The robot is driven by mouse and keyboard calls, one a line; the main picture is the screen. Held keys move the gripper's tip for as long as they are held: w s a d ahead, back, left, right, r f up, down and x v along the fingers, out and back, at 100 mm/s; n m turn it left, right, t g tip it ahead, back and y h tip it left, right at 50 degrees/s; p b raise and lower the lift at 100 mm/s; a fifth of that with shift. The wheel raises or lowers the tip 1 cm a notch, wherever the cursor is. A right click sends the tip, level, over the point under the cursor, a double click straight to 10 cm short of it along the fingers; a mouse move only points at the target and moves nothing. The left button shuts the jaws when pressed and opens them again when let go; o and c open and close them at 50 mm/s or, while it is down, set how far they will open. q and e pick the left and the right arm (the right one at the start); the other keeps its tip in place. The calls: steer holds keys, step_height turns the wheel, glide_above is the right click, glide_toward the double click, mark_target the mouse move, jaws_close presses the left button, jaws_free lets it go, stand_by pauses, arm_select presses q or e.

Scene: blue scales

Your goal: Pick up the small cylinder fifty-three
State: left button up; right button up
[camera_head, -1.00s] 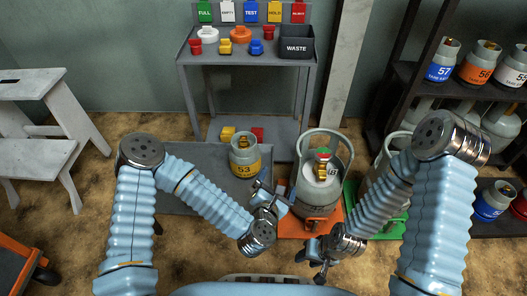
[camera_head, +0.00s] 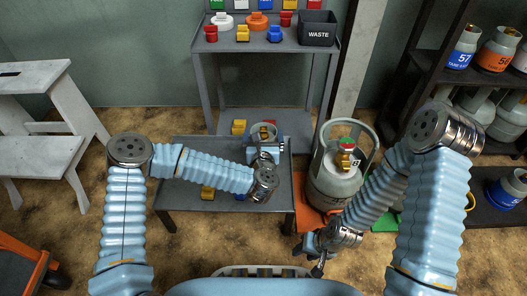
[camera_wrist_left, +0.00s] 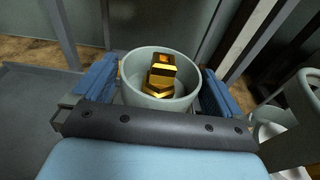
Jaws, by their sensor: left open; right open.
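The small cylinder fifty-three (camera_head: 263,130) stands upright on the low grey table, mostly hidden by my left gripper (camera_head: 264,145) in the head view; its number is not visible now. In the left wrist view its pale round collar (camera_wrist_left: 133,84) surrounds a brass valve (camera_wrist_left: 160,76). My left gripper is open, with one blue finger on each side of the collar (camera_wrist_left: 158,88). I cannot tell whether the fingers touch it. My right gripper (camera_head: 313,259) is open and empty, low in front of the large cylinder.
A large grey cylinder (camera_head: 336,182) with a brass valve stands on an orange base (camera_head: 308,218) right of the low table (camera_head: 180,195). Behind are a bench (camera_head: 220,43) with caps and a waste bin (camera_head: 317,28). A cylinder shelf is at right, a white step stool (camera_head: 60,125) at left.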

arm_select(q)
steer(key=shift+w+f, duration=0.15)
steer(key=shift+w, duration=0.8)
steer(key=c, duration=1.7)
